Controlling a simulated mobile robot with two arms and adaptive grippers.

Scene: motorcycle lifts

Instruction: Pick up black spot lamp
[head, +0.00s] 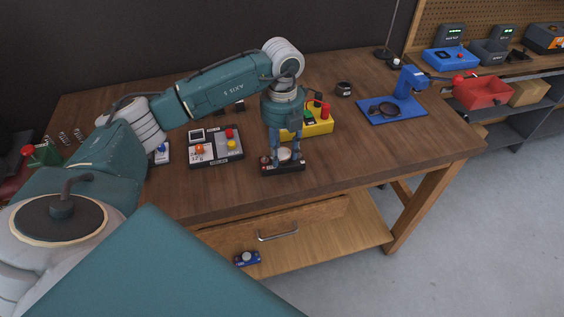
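My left gripper (286,157) points straight down over the front middle of the wooden workbench. Its two fingers are apart, just over a small black box (284,169) with a pale round top and a red part at its left end. The fingers partly hide this box, and I cannot tell whether they touch it. I cannot surely tell which thing is the black spot lamp. A tall thin black stand (384,53) rises at the back right, and its top is out of frame. A small black round object (343,89) sits behind and right of the gripper. My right gripper is not in view.
On the workbench (330,175), a yellow box (319,126) with red and green parts stands close behind the gripper. A black control panel (215,147) lies left of it. A blue plate with a blue clamp-like device (408,83) is at right. The front right tabletop is clear.

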